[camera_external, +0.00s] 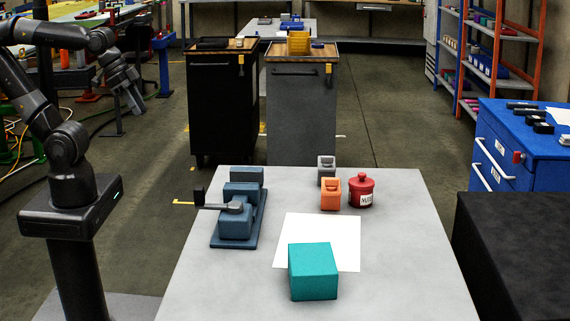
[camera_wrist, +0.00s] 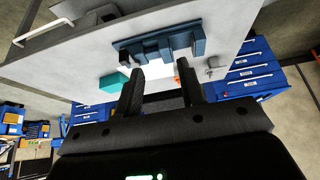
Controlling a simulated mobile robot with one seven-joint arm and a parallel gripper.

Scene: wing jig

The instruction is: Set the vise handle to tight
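The blue-grey vise (camera_external: 238,212) stands at the left side of the grey table (camera_external: 400,240). Its handle (camera_external: 217,207) is a grey lever with a dark end knob, pointing left past the table's edge. The vise also shows in the wrist view (camera_wrist: 165,44), beyond the fingers. My gripper (camera_external: 137,108) is up at the left in the external view, well away from the vise and the table. In the wrist view my gripper (camera_wrist: 162,83) has its two dark fingers apart with nothing between them. Whether the handle stands at tight cannot be read from the pictures.
On the table are a teal box (camera_external: 313,272), a white sheet (camera_external: 345,235), an orange block (camera_external: 331,194), a grey block (camera_external: 326,170) and a red lidded jar (camera_external: 361,190). Two carts (camera_external: 300,115) stand behind. A blue drawer cabinet (camera_external: 510,165) stands at right.

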